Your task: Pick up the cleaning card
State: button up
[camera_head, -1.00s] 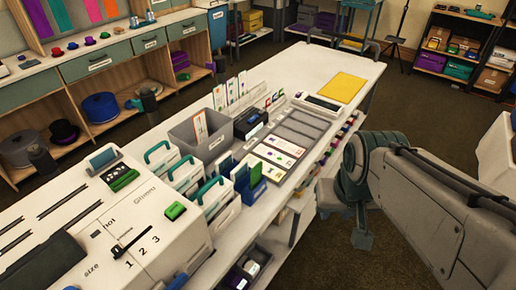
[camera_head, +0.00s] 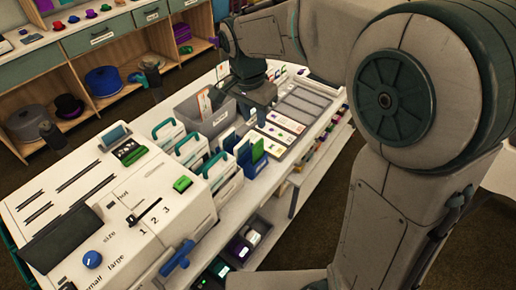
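Several white cards with small coloured marks (camera_head: 286,122) lie in a grey tray on the white table. More printed cards (camera_head: 204,102) stand upright in a grey bin (camera_head: 189,113). I cannot tell which of these is the cleaning card. My gripper (camera_head: 257,116) points down over the table, between the grey bin and the tray of cards. Its fingers are small and dark, and their opening is not clear. It hides the dark box seen beside the bin earlier.
A large white machine (camera_head: 130,225) with a slider, a green button and a blue knob fills the front left. White boxes with teal handles (camera_head: 190,150) stand beside it. Small bins (camera_head: 240,247) sit on a lower shelf. My arm covers the right side.

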aim_at(258, 142)
jog(key=shift+w+d+f+p, duration=0.2)
jog(key=shift+w+f+p, duration=0.15)
jog(key=shift+f, duration=1.9)
jog(key=shift+w+d+f+p, duration=0.15)
jog(key=shift+w+f+p, duration=0.2)
jog(key=shift+f, duration=1.85)
jog(key=shift+w+d+f+p, duration=0.25)
jog(key=shift+w+f, duration=0.15)
jog(key=shift+f, duration=1.85)
grip_shut()
